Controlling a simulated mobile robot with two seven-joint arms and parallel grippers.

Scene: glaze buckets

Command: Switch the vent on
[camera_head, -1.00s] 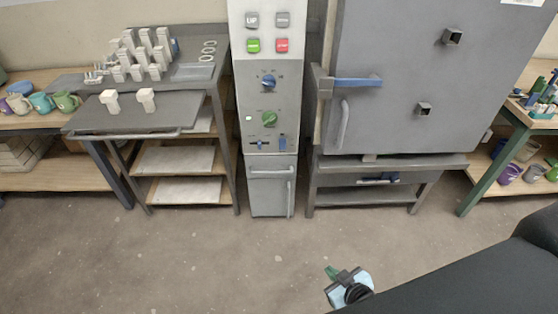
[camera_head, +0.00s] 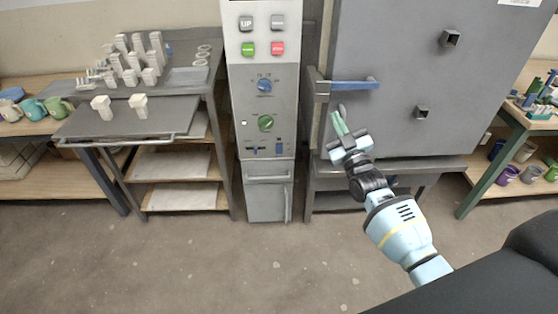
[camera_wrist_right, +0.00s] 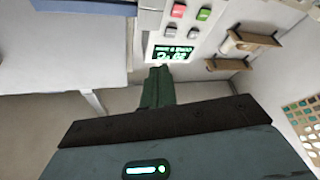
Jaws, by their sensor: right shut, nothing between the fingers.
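The tall grey control panel (camera_head: 285,105) stands between the metal rack and the kiln. I cannot read which control is the vent's. My right gripper (camera_head: 338,122) is shut and empty, raised in front of the kiln, right of the panel and apart from it. In the right wrist view, its green fingers (camera_wrist_right: 157,88) point towards a lit display (camera_wrist_right: 172,54) and coloured buttons. My left gripper is not in view.
The kiln (camera_head: 385,95) has a blue-handled latch (camera_head: 353,85) close above my right gripper. A rack shelf (camera_head: 135,121) with white pieces juts out left of the panel. The floor (camera_head: 240,265) in front is clear.

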